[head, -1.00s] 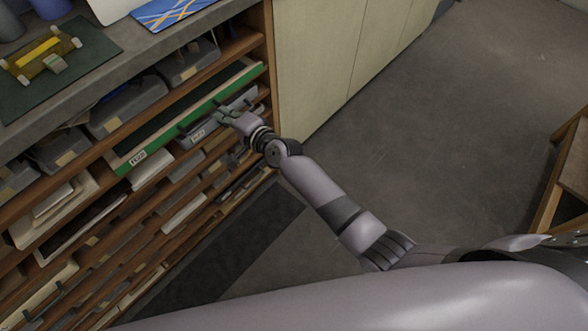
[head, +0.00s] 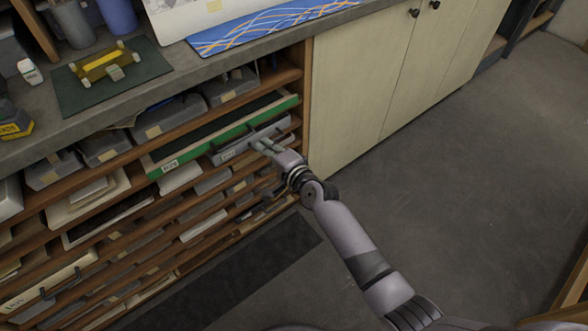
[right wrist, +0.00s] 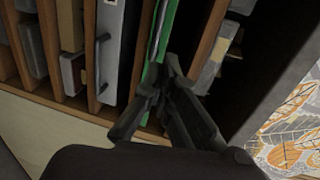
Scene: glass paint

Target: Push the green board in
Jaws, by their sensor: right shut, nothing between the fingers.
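The green board (head: 222,134) is a long flat panel with a green front edge and a white label near its left end. It lies in an upper slot of the wooden rack, with its front edge a little out from the shelf. My right gripper (head: 262,147) is shut and empty, in front of the grey handled drawer (head: 228,151) just below the board. In the right wrist view the green edge (right wrist: 155,50) runs up from the fingertips (right wrist: 160,78); I cannot tell whether they touch it. My left gripper is not in view.
The wooden rack (head: 306,85) holds several grey drawers and boards. Above it, the counter (head: 215,72) carries a dark green mat (head: 75,98) with a yellow tool and a blue patterned sheet (head: 262,28). Pale cabinets (head: 355,95) stand to the right. The floor (head: 450,180) there is clear.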

